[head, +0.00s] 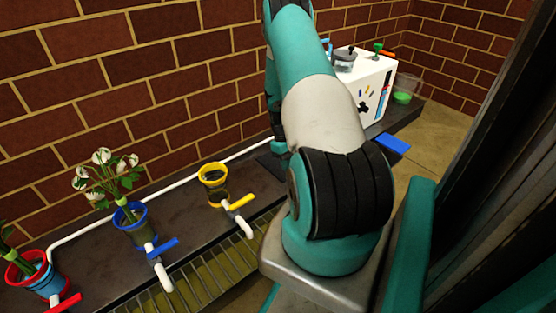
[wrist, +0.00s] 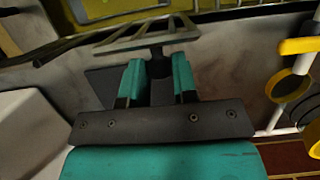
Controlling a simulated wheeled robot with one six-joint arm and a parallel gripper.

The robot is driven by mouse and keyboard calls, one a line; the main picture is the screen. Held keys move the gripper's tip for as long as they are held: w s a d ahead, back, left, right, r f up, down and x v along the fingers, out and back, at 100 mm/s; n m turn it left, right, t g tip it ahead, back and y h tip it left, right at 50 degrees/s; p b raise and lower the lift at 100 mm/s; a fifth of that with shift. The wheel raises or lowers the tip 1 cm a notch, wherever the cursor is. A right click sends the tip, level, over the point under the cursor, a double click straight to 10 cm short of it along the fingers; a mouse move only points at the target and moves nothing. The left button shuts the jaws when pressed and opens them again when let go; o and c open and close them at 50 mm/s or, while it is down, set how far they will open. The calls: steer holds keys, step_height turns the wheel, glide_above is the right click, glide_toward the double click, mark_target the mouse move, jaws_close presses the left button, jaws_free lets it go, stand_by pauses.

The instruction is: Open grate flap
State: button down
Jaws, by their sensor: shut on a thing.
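In the wrist view, the grate flap (wrist: 178,34) is a small panel of grey metal bars with a dark knob-like handle (wrist: 157,67). My gripper (wrist: 157,75) has its two teal fingers on either side of this handle and is shut on it. The flap appears at an angle to the yellow-green trough (wrist: 215,12) behind it; how far it is raised I cannot tell. In the head view my arm hides the flap and my gripper. The fixed grate (head: 215,265) shows there along the counter's front.
A yellow cup with a yellow-handled tap (head: 213,180) stands left of my arm. A blue pot with white flowers (head: 130,222) and a red pot (head: 30,278) stand farther left. A white box (head: 365,85) and a clear bucket (head: 405,88) are beyond my arm. The brick wall is behind.

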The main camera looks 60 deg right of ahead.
steer(key=shift+s+a+r+p, duration=0.2)
steer(key=shift+s+r+p, duration=0.1)
steer(key=shift+s+p, duration=0.3)
steer(key=shift+s+f, duration=0.15)
steer(key=shift+a, duration=0.1)
steer(key=c, duration=0.9)
jaws_free()
steer(key=p+v, duration=0.8)
steer(key=v, duration=0.9)
steer(key=shift+r+p, duration=0.25)
steer(key=shift+p, duration=0.05)
